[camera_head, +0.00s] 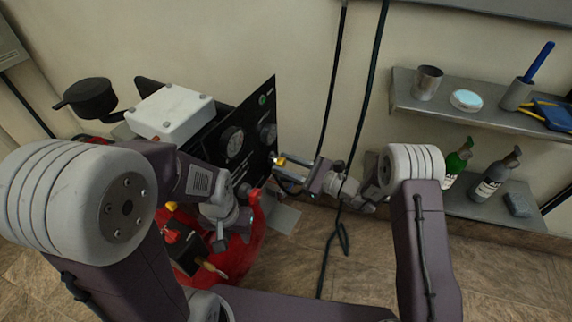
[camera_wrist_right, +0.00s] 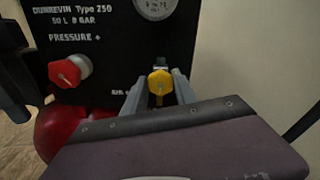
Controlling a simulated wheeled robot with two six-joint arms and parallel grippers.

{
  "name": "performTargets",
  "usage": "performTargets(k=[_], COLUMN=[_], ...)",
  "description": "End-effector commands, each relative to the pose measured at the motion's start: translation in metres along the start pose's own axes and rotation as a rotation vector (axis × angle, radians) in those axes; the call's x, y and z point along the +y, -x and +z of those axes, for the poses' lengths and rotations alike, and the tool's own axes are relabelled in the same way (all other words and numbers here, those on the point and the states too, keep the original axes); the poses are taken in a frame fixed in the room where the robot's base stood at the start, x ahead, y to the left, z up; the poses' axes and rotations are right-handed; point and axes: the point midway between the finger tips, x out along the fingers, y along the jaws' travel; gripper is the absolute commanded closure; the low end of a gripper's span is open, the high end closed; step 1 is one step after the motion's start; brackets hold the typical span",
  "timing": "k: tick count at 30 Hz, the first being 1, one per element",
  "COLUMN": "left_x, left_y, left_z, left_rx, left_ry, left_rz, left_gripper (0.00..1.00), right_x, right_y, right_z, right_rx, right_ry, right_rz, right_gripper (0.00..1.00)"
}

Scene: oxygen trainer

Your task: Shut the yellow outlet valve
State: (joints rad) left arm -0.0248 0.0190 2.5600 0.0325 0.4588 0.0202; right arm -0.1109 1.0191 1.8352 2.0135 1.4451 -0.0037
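The yellow outlet valve (camera_wrist_right: 159,83) is a small faceted knob low on the right of the black panel (camera_wrist_right: 110,50). It also shows in the head view (camera_head: 281,160) at the panel's right side. My right gripper (camera_wrist_right: 158,88) has one finger on each side of the yellow knob, with small gaps visible, so it looks open around it. In the head view my right gripper (camera_head: 290,168) reaches the knob from the right. My left gripper (camera_head: 218,245) is low in front of the machine; its fingers are not clear.
A red knob (camera_wrist_right: 70,71) marked PRESSURE + sits left of the yellow one. Gauges (camera_head: 232,141) are on the panel above a red tank (camera_head: 250,235). Dark cables (camera_head: 333,90) hang by the wall. Shelves (camera_head: 480,115) with bottles and a cup stand at the right.

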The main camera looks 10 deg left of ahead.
Motion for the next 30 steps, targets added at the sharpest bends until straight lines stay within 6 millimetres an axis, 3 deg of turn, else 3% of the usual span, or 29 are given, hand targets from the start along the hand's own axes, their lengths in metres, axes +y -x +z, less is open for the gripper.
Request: performTargets(k=[11,30], left_x=[0.000,0.001], left_y=[0.012,0.063], left_z=[-0.001,-0.006], left_rx=[0.000,0.000], left_ry=[0.000,0.000], left_rz=[0.000,0.000], left_gripper=[0.64,0.64], right_x=[-0.001,-0.002], right_y=[0.000,0.001], right_z=[0.002,0.002], right_rx=[0.001,0.002], right_ry=[-0.087,-0.659], right_rz=[0.000,0.000], right_gripper=[1.00,1.00])
